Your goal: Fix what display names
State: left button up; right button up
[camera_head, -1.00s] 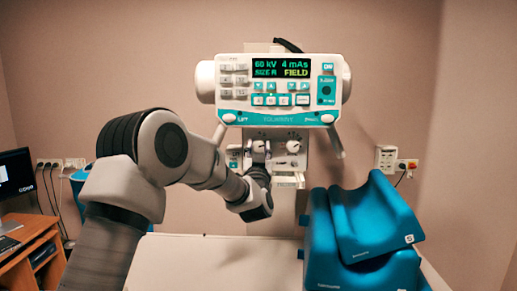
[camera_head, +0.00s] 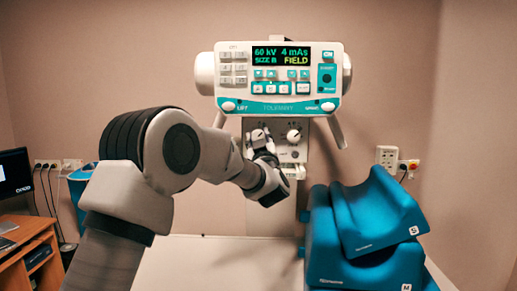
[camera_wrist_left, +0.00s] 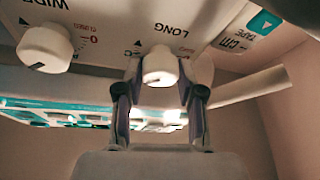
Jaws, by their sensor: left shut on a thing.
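The display (camera_head: 281,56) on the white and teal console reads "60 kV", "4 mAs", "SIZE" with an unclear letter, and "FIELD" in yellow. Below it, a grey panel holds two white knobs. My left gripper (camera_wrist_left: 160,92) is shut on the knob marked LONG (camera_wrist_left: 159,66), with a finger on each side. In the head view my left gripper (camera_head: 262,145) is at the left knob and partly hides it. The other knob, marked WIDE (camera_wrist_left: 45,47), is free and shows at the right in the head view (camera_head: 294,136). My right gripper is out of view.
Blue cushions, one marked S (camera_head: 375,215) on one marked M (camera_head: 350,270), stand at the right on a pale table (camera_head: 215,262). A wooden desk (camera_head: 25,255) with a monitor is at the far left. Two handles hang from the console.

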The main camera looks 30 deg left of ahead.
pick_arm(q)
jog(key=shift+n+g+y+b, duration=0.4)
jog(key=shift+n+g+b, duration=0.45)
jog(key=shift+n, duration=1.15)
jog(key=o, duration=1.1)
jog(key=shift+o, duration=0.2)
jog(key=v, duration=1.2)
jog(key=shift+r, duration=0.1)
